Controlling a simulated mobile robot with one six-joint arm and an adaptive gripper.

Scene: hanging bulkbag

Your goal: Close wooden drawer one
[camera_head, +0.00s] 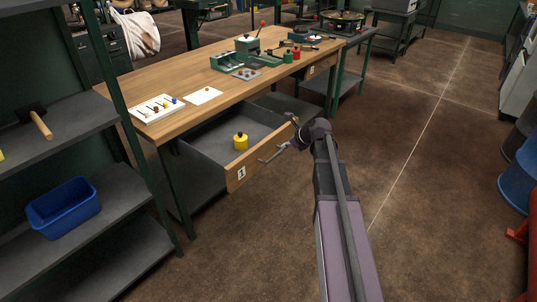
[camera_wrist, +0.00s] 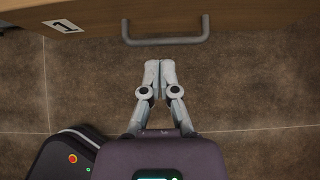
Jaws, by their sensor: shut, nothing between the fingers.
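Wooden drawer one (camera_head: 263,154), with a wooden front and a "1" label, stands pulled out from under the workbench. A yellow object with a black knob (camera_head: 240,141) sits on its grey floor. The drawer's metal bar handle (camera_head: 275,151) sticks out from the front. In the wrist view, the drawer front (camera_wrist: 250,14) and the handle (camera_wrist: 165,40) lie just ahead of my gripper (camera_wrist: 159,63). The fingers are together and empty, a little short of the handle. In the head view my wrist is beside the drawer front, and the fingertips are hard to make out.
A dark shelf with a blue bin (camera_head: 64,207) stands at the left. Open floor (camera_head: 430,190) lies to the right.

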